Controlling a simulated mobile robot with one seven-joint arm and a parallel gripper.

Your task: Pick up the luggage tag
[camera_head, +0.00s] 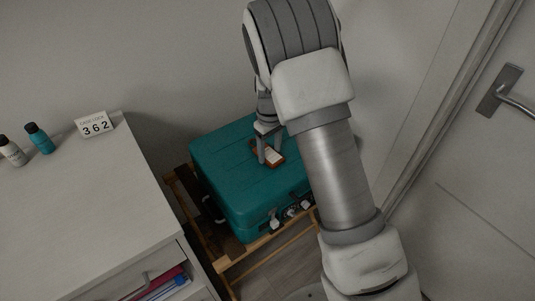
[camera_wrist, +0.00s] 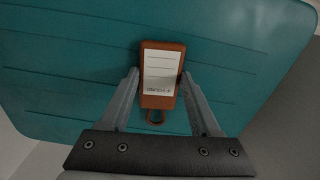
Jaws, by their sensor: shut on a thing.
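The luggage tag (camera_wrist: 161,75) is brown with a white lined label and a small loop at its near end. It lies flat against the top of the teal suitcase (camera_wrist: 75,60). My gripper (camera_wrist: 160,80) has a finger on each long side of the tag and is shut on it. In the head view the tag (camera_head: 273,156) shows beside my gripper (camera_head: 269,157), on the suitcase (camera_head: 225,165). I cannot tell whether the tag is clear of the suitcase surface.
The suitcase rests on a wooden rack (camera_head: 240,266). A white cabinet (camera_head: 80,210) at left bears two small bottles (camera_head: 39,138) and a "362" sign (camera_head: 94,124); its drawer (camera_head: 160,285) is open. A door with a handle (camera_head: 499,92) is at right.

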